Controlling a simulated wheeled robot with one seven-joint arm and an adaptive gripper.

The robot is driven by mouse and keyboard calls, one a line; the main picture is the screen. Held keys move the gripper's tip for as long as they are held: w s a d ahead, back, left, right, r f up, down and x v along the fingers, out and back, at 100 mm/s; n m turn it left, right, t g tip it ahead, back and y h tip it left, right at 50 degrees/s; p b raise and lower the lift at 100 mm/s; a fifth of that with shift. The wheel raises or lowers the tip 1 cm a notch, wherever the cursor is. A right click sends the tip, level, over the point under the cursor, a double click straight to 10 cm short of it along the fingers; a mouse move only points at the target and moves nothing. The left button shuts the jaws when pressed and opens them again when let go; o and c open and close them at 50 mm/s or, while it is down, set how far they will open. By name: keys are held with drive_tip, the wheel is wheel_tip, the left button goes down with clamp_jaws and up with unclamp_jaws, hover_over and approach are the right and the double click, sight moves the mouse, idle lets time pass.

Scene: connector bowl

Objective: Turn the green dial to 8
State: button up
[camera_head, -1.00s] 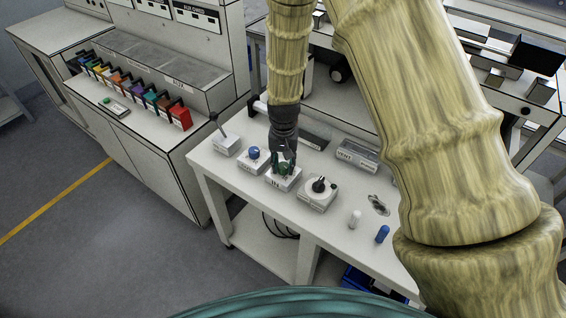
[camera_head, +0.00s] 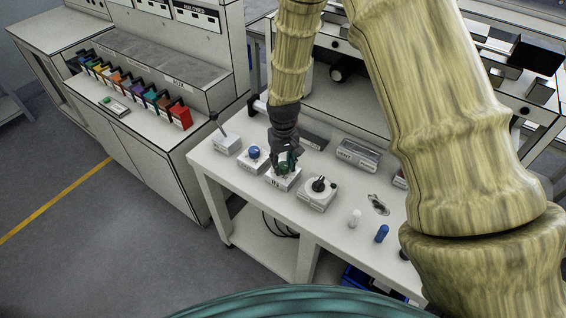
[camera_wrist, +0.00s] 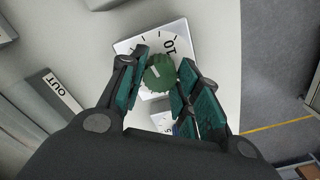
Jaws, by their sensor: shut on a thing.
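The green dial (camera_wrist: 160,73) sits on a white base plate (camera_wrist: 178,27) with tick marks and a "10" printed on it. A pale pointer mark shows on top of the dial. In the wrist view my gripper (camera_wrist: 163,79) has its green-padded fingers on both sides of the dial, shut on it. In the head view my gripper (camera_head: 286,166) reaches down from above onto the dial's white box (camera_head: 283,183), and the fingers mostly hide the dial there. I cannot tell which number the pointer is at.
A blue knob (camera_head: 254,152) on a white box stands close on the left, with a lever box (camera_head: 226,144) beyond it. A black dial (camera_head: 319,184) stands close on the right. A white peg (camera_head: 355,218) and a blue peg (camera_head: 382,233) stand farther right on the table.

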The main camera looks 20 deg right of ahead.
sight(284, 165)
drive_tip(key=o, duration=1)
drive_tip(key=shift+r, duration=0.1)
wheel_tip(284, 165, up, 12)
idle(0.6)
